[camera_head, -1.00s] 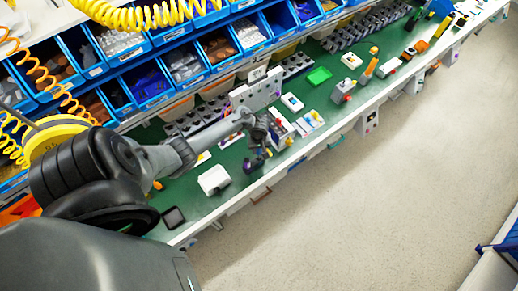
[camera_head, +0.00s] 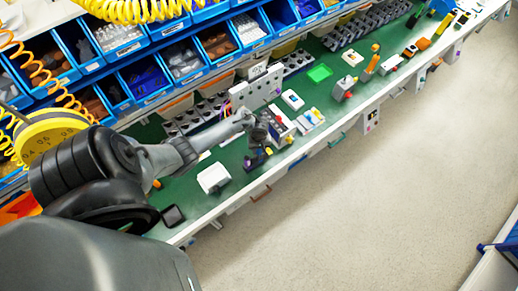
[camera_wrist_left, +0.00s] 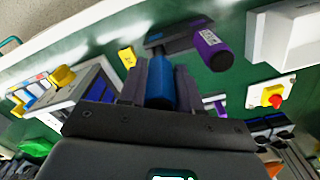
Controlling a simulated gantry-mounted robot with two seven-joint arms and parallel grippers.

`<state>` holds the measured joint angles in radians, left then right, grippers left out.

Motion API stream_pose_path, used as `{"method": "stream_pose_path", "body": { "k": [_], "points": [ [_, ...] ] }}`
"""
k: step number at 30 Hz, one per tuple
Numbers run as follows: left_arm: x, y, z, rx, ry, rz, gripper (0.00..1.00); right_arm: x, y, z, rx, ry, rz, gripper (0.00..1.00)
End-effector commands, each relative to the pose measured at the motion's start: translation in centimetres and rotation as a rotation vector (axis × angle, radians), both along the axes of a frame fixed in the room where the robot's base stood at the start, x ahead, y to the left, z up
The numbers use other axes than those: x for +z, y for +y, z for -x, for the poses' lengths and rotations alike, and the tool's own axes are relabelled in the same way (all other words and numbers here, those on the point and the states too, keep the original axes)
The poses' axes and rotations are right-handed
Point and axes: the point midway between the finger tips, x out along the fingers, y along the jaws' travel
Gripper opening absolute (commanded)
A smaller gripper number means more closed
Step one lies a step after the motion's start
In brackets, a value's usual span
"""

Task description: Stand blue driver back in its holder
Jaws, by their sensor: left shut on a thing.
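My left gripper (camera_head: 260,134) is over the green bench in the head view. In the left wrist view my left gripper (camera_wrist_left: 160,82) is shut on the blue driver (camera_wrist_left: 160,80), whose blue handle shows between the two dark fingers. The dark holder (camera_wrist_left: 172,42) lies just beyond the fingertips, with a purple-handled driver (camera_wrist_left: 211,48) at its right. The holder also shows below the gripper in the head view (camera_head: 255,160). The blue driver's far end and any gap between it and the holder cannot be made out. My right gripper is not in view.
A white box (camera_head: 214,178) stands left of the holder. A grey upright panel (camera_head: 257,88) stands behind the gripper. The bench's front edge is close to the holder.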

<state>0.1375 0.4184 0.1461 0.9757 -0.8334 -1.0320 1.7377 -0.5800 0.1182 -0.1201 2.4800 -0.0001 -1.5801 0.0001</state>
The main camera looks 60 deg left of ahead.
Motion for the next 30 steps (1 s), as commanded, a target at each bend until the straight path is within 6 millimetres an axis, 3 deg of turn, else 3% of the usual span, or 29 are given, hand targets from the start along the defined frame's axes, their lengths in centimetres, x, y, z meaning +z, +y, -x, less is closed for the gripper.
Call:
{"method": "stream_pose_path", "body": {
  "k": [30],
  "points": [
    [-3.1,0.0,0.0,-0.001,0.000,0.001,0.00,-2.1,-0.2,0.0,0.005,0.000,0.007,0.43]
  ]
}}
